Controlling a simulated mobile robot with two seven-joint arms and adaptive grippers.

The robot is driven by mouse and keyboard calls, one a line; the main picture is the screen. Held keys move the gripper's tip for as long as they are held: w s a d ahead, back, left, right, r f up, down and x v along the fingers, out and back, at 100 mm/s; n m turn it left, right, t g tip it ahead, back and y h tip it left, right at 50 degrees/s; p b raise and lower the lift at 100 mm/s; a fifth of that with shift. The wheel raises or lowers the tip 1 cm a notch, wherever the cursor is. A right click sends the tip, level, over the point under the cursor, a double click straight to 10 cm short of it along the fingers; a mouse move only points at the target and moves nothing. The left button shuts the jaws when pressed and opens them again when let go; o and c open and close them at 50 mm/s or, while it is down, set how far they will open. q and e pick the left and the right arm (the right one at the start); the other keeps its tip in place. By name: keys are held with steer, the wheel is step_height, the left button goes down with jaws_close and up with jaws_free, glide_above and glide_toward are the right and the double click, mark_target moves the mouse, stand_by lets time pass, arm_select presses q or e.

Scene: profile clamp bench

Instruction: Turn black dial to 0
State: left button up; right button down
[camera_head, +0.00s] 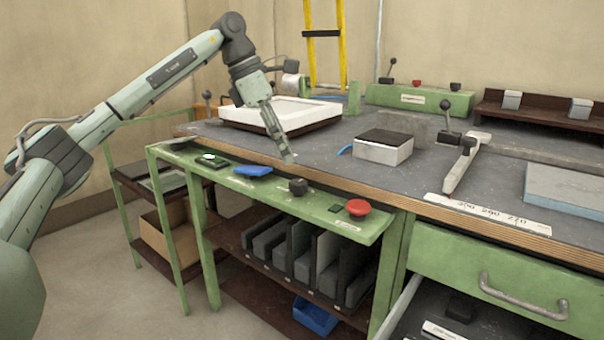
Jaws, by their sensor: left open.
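The black dial (298,187) is a small dark knob on the narrow green control panel (325,212) along the front of the bench. Its marking and setting are too small to read. My left gripper (287,155) comes down from the upper left, with its fingers pointing down toward the panel. It is open and empty, a little above and behind the dial, and appears apart from it. My right gripper is not in view.
A red mushroom button (358,208) sits right of the dial, and a blue object (253,170) sits left. A white tray (280,112) and a grey block with dark top (383,147) stand behind. Below, an open drawer (465,325) juts out at right.

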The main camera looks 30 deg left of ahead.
mark_target(298, 181)
arm_select(q)
steer(key=x, duration=0.7)
steer(key=shift+s+a+f+b, duration=0.15)
steer(key=shift+a+f+b, duration=0.05)
steer(key=shift+f+b, duration=0.1)
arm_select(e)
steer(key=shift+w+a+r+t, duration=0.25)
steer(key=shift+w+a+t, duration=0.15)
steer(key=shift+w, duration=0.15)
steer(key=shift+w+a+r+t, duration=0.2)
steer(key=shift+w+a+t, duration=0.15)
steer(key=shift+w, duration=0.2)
arm_select(q)
steer(key=shift+c, duration=0.4)
steer(key=c, duration=0.8)
